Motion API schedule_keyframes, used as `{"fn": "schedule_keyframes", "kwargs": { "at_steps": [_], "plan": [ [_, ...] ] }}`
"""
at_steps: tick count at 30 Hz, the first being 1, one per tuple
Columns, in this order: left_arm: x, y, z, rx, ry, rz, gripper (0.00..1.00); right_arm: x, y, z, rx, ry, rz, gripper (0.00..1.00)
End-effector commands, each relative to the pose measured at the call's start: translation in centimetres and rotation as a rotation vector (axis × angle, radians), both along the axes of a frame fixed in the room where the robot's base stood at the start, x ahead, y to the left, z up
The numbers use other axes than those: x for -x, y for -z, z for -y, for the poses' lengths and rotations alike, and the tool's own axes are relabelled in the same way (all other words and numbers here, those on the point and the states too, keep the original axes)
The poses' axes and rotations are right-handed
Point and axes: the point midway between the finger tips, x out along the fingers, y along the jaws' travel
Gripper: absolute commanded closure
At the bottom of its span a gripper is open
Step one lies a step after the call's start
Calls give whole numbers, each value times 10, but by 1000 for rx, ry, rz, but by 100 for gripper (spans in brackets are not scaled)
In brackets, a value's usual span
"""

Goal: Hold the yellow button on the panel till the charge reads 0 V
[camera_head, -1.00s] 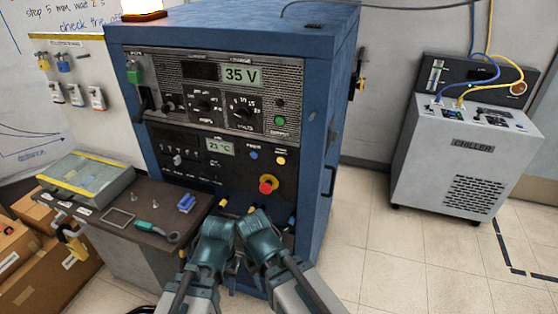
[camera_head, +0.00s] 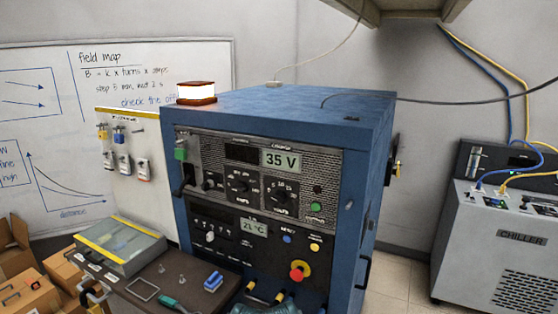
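The blue cabinet (camera_head: 363,200) stands in the middle with its panel facing me. The small yellow button (camera_head: 314,247) is on the lower panel, right of the blue button (camera_head: 287,239) and above the red stop knob (camera_head: 299,270). Nothing touches the yellow button. The charge display (camera_head: 281,161) on the upper panel reads 35 V. Only a teal piece of my arms shows at the bottom edge, below the panel's buttons. The fingers of both grippers are out of the picture.
A lit lamp (camera_head: 196,92) stands on the cabinet. A dark side table (camera_head: 185,267) with a lidded case (camera_head: 122,245) and small tools is at lower left. A grey chiller (camera_head: 493,257) stands at right. Cable plugs stick out low on the panel. Floor shows between cabinet and chiller.

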Motion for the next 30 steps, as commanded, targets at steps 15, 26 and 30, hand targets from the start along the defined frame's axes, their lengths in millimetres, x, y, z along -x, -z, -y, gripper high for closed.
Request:
{"fn": "schedule_keyframes", "kwargs": {
  "at_steps": [15,26,30],
  "plan": [
    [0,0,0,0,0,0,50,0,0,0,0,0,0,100],
    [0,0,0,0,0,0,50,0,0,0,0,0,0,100],
    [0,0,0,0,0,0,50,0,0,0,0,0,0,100]
  ]
}}
